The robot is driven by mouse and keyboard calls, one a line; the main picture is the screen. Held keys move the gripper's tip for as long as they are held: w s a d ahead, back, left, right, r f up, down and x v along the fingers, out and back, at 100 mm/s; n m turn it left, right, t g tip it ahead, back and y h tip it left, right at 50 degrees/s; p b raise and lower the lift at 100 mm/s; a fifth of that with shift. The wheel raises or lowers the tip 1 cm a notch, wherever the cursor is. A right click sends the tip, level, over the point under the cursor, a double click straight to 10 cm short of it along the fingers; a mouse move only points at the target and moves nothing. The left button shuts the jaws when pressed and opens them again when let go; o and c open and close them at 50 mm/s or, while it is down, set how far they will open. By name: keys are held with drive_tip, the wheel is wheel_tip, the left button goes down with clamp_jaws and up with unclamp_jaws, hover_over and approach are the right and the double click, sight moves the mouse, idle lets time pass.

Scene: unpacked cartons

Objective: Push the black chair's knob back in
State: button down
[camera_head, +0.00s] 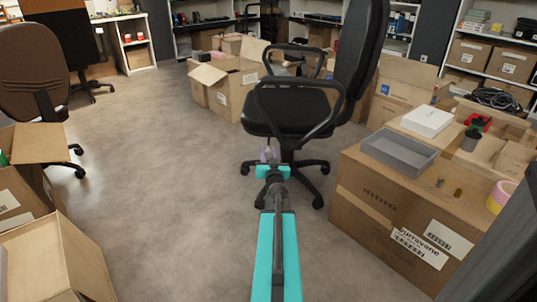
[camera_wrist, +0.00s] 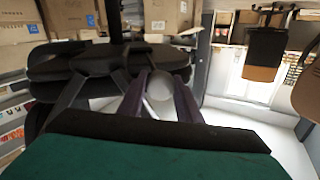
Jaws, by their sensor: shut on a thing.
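The black chair (camera_head: 290,112) stands in the middle of the head view, with armrests, a tall backrest at the right and a star base on casters. My gripper (camera_head: 268,156) reaches to the front underside of its seat. In the wrist view my gripper (camera_wrist: 162,92) has its two dark purple fingers on either side of a pale round knob (camera_wrist: 160,88), shut on it. The chair's dark underside (camera_wrist: 85,68) shows to the left there. The knob's stem and how far it stands out are hidden.
A large carton (camera_head: 385,215) carrying a grey tray (camera_head: 398,152) and other items stands right of my arm. Open cartons (camera_head: 60,262) are at the lower left, a brown chair (camera_head: 32,75) at the left. Another open carton (camera_head: 232,88) stands behind. The left-centre floor is clear.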

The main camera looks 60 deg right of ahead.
sight(269, 147)
drive_tip(key=shift+s+d+p+x, duration=0.15)
drive_tip(key=shift+p+x, duration=0.3)
drive_tip(key=shift+x, duration=0.5)
drive_tip(key=shift+s+d+p+x, duration=0.15)
drive_tip(key=shift+p+x, duration=0.3)
drive_tip(key=shift+x, duration=0.5)
drive_tip(key=c, duration=1.3)
unclamp_jaws()
drive_tip(key=shift+a, duration=0.25)
drive_tip(key=shift+p+v, duration=3.1)
drive_tip(key=shift+v, duration=3.6)
drive_tip(key=shift+s, duration=0.1)
